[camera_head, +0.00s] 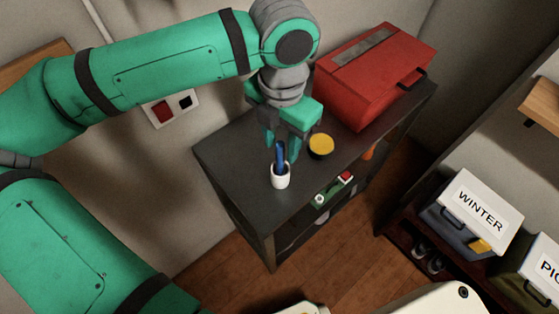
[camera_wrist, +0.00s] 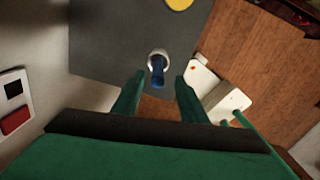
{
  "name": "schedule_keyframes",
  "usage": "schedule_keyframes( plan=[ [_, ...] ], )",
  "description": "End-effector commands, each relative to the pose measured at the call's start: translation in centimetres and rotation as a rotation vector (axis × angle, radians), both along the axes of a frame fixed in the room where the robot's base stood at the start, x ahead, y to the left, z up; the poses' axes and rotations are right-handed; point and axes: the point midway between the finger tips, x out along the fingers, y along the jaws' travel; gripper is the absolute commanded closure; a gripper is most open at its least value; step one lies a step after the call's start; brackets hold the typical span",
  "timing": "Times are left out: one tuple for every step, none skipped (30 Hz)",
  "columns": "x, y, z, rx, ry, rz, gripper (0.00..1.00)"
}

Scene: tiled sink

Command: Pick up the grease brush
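The grease brush (camera_head: 280,155) shows as a blue handle standing up out of a white cup (camera_head: 280,182) on the dark shelf top. In the wrist view the blue handle (camera_wrist: 157,72) points towards the camera, inside the rim of the white cup (camera_wrist: 152,54). The brush's lower end is hidden in the cup. My gripper (camera_wrist: 155,78) is open, with its two green fingers apart on either side of the handle in that view. In the head view my gripper (camera_head: 282,155) is above and at the cup, pointing down. Contact with the handle cannot be made out.
A round yellow-topped tin (camera_head: 321,145) stands right of the cup. A red toolbox (camera_head: 375,75) fills the back right of the shelf top (camera_head: 227,155). A wall socket panel (camera_head: 172,108) is behind left. The shelf top's left part is clear.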

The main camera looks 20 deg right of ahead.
Motion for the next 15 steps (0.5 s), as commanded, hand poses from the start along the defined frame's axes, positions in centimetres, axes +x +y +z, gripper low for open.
schedule_keyframes(
  plan=[
    [0.0,0.0,-0.5,0.000,0.001,0.000,0.61],
    [0.0,0.0,-0.7,-0.001,0.000,0.000,0.61],
    [0.0,0.0,-0.9,-0.001,0.000,0.000,0.61],
    [0.0,0.0,-1.0,-0.001,0.000,0.000,0.61],
    [0.0,0.0,-1.2,-0.001,0.000,0.000,0.61],
    [0.0,0.0,-1.4,-0.002,0.001,0.001,0.61],
    [0.0,0.0,-1.7,-0.002,0.001,0.001,0.61],
    [0.1,0.0,-2.0,-0.003,0.001,0.001,0.61],
    [0.2,0.0,-2.5,-0.002,0.002,0.001,0.61],
    [0.2,0.0,-3.0,-0.002,0.004,0.001,0.61],
    [0.3,0.0,-3.4,-0.003,0.003,0.001,0.61],
    [0.4,0.0,-4.0,-0.003,0.003,0.001,0.61],
    [0.4,0.0,-4.4,-0.002,0.002,0.001,0.61],
    [0.4,0.0,-4.8,-0.002,0.002,0.001,0.61],
    [0.4,0.0,-5.3,-0.002,0.002,0.001,0.61]
  ],
)
